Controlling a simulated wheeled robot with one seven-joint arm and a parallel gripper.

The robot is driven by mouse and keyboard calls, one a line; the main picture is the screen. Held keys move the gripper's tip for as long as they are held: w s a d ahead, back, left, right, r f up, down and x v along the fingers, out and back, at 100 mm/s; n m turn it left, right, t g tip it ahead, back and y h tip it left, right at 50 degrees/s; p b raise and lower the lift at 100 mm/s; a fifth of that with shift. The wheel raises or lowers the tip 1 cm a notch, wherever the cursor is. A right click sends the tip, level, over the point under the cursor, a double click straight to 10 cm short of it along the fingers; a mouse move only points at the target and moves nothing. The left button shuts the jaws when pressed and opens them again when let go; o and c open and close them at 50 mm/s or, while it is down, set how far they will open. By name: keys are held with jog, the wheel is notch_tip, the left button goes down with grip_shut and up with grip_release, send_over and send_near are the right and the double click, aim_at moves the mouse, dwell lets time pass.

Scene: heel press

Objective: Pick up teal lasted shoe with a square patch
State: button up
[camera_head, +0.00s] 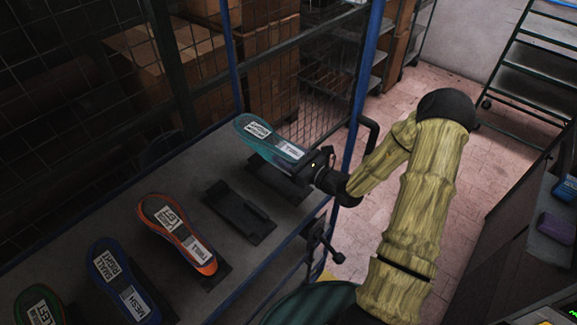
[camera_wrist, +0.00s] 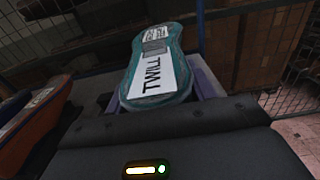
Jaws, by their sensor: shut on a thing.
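The teal lasted shoe (camera_head: 262,135) lies sole up at the far end of the shelf, over a dark cradle (camera_head: 275,182). White labels run along it, one reading TWILL; a grey square patch (camera_wrist: 154,46) shows in the wrist view. My gripper (camera_head: 308,164) is shut on the near end of the teal shoe, which also shows in the wrist view (camera_wrist: 160,91). Purple finger pads (camera_wrist: 207,84) show beside that end. The fingertips are partly hidden, and I cannot tell whether the shoe still touches its cradle.
An empty dark cradle (camera_head: 238,211) stands beside it. Orange (camera_head: 176,236), blue (camera_head: 122,283) and green (camera_head: 40,307) shoes sit further left along the shelf. A blue post (camera_head: 357,95) and wire mesh stand close behind. A purple object (camera_head: 557,228) lies at the right.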

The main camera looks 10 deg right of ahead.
jog(key=shift+r, duration=1.3)
